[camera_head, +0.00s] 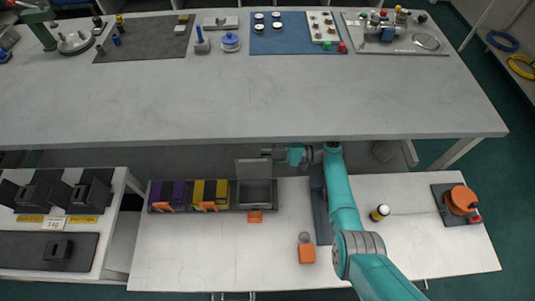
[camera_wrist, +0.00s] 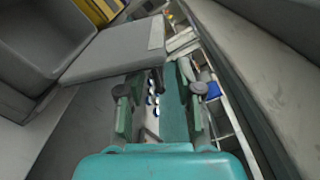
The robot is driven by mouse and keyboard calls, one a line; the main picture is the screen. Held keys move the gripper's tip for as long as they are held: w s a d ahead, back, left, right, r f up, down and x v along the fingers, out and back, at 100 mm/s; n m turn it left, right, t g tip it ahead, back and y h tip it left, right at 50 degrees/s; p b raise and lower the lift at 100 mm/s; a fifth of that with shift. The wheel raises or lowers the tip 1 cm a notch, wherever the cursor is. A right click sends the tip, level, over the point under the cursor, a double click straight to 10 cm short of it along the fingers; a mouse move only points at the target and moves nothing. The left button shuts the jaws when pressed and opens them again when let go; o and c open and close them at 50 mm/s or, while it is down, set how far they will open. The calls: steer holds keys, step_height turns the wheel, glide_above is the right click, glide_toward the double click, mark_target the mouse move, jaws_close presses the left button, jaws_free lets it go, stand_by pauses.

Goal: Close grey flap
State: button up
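The grey flap (camera_head: 254,168) stands raised at the back of the open grey bin (camera_head: 257,193), the right one in a row of bins on the lower table. In the wrist view the flap (camera_wrist: 115,48) is a flat grey plate at upper left, beside the open bin (camera_wrist: 40,40). My gripper (camera_head: 280,155) is just right of the raised flap, near the upper table's front edge. In the wrist view my gripper (camera_wrist: 160,95) has its fingers apart with nothing held between them. The left finger is close to the flap's edge; I cannot tell whether they touch.
Yellow (camera_head: 210,194) and purple (camera_head: 169,195) bins stand left of the grey bin. The upper table (camera_head: 230,100) overhangs close behind my gripper. A dark bottle (camera_head: 380,212) and an orange reel (camera_head: 460,199) stand to the right. The lower table's front left is clear.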

jaws_close()
